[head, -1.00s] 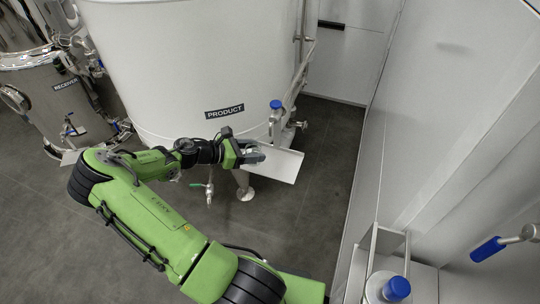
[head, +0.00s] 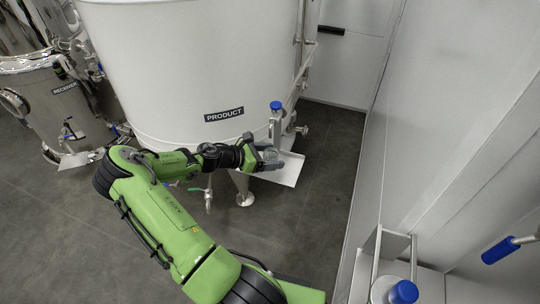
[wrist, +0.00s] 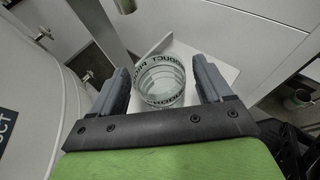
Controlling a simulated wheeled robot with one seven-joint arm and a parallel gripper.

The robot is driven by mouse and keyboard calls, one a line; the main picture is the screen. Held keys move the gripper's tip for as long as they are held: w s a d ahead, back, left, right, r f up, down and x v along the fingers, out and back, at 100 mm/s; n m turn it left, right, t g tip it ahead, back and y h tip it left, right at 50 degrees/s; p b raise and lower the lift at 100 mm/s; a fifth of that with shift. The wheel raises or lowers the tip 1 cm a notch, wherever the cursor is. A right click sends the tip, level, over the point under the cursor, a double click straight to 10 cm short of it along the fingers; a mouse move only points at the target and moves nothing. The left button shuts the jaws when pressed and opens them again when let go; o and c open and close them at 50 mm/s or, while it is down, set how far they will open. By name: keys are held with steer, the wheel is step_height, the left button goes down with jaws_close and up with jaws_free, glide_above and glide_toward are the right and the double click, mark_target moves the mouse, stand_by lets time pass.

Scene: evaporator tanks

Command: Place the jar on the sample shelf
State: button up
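The clear jar (wrist: 160,82) has a ring of PRODUCT lettering and shows between my fingers in the wrist view. In the head view the jar (head: 270,155) is small and partly hidden by my gripper (head: 268,158). My gripper (wrist: 162,80) is around the jar, with a narrow gap showing on each side, so it looks open. The jar is over a flat white shelf plate (head: 287,175) beside the PRODUCT tank, which also shows behind it in the wrist view (wrist: 215,65). I cannot tell whether the jar's base touches the plate.
The large white PRODUCT tank (head: 200,70) stands behind my gripper. A blue-capped valve (head: 276,115) rises close by the plate. A steel RECEIVER tank (head: 65,100) stands at left. Another blue-capped fitting (head: 404,291) is at lower right. Dark floor (head: 320,160) is clear right of the plate.

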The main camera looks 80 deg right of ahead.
steer(key=shift+r, duration=0.1)
steer(key=shift+w+a+r, duration=0.15)
steer(key=shift+w+r, duration=0.05)
steer(key=w+a+r+m+t+y+p, duration=0.1)
steer(key=w+a+r+m+t+y, duration=0.2)
steer(key=w+a, duration=0.45)
steer(key=w+a+r+m+t+y+p, duration=0.1)
steer(key=w+a+r+t, duration=0.4)
steer(key=a, duration=0.6)
steer(key=w+a+r+m+t+y+p, duration=0.15)
steer(key=w+a+r, duration=0.3)
steer(key=a, duration=0.45)
steer(key=s+a+r+m+t+y, duration=0.1)
steer(key=s+a+r+t, duration=0.2)
steer(key=a, duration=0.5)
steer(key=s+a+r+m+t+y, duration=0.1)
steer(key=s+a+r+t+y, duration=0.1)
steer(key=s+a+r, duration=0.4)
steer(key=a+r+t, duration=0.1)
steer(key=a+r, duration=0.1)
steer(key=a, duration=0.1)
steer(key=shift+s+a, duration=0.2)
steer(key=shift+a, duration=0.05)
steer(key=shift+r+m, duration=0.1)
steer(key=shift+m, duration=0.15)
